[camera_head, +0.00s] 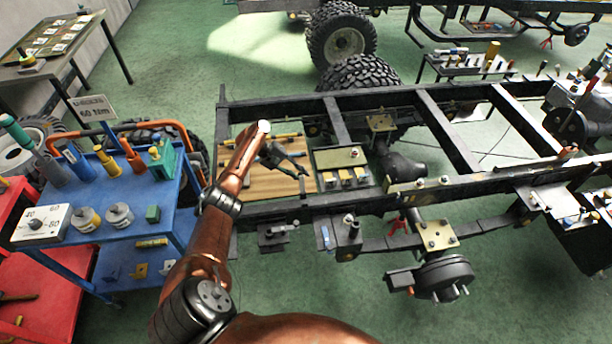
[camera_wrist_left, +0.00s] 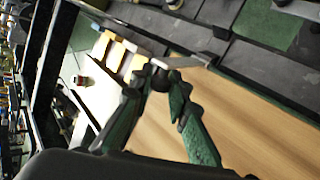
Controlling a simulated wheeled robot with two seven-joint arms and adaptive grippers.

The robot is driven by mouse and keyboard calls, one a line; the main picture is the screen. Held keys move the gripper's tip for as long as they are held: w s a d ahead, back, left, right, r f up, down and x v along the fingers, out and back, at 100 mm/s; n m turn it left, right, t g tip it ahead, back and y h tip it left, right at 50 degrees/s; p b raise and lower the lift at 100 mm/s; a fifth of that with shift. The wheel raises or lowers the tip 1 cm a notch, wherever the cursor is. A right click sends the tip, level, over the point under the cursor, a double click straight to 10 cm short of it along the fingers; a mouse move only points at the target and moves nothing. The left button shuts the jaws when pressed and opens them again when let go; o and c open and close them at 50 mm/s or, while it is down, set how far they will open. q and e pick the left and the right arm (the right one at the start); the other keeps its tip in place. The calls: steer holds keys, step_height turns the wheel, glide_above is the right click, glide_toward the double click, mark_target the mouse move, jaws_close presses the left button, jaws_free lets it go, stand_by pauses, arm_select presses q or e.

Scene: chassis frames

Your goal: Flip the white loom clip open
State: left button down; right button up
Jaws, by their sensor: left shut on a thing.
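My left gripper (camera_head: 297,165) reaches over the wooden board inside the chassis frame. It also shows in the left wrist view (camera_wrist_left: 155,78), with its two green and dark fingers close together at the tips. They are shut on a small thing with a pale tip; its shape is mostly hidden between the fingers. I cannot tell whether this is the white loom clip, and I cannot make out the clip surely elsewhere. My right gripper is not in view.
The wooden board (camera_head: 262,187) lies between dark frame rails. A tray with several yellow blocks (camera_head: 346,174) is right of my gripper. A blue tool cart (camera_head: 110,205) stands at the left. Frame rails and crossmembers (camera_head: 445,130) surround the work area.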

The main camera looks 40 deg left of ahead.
arm_select(q)
steer(key=c, duration=1.8)
jaws_free()
steer(key=shift+f, duration=0.1)
steer(key=shift+c, duration=0.2)
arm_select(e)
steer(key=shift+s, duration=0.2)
arm_select(q)
steer(key=v, duration=1.2)
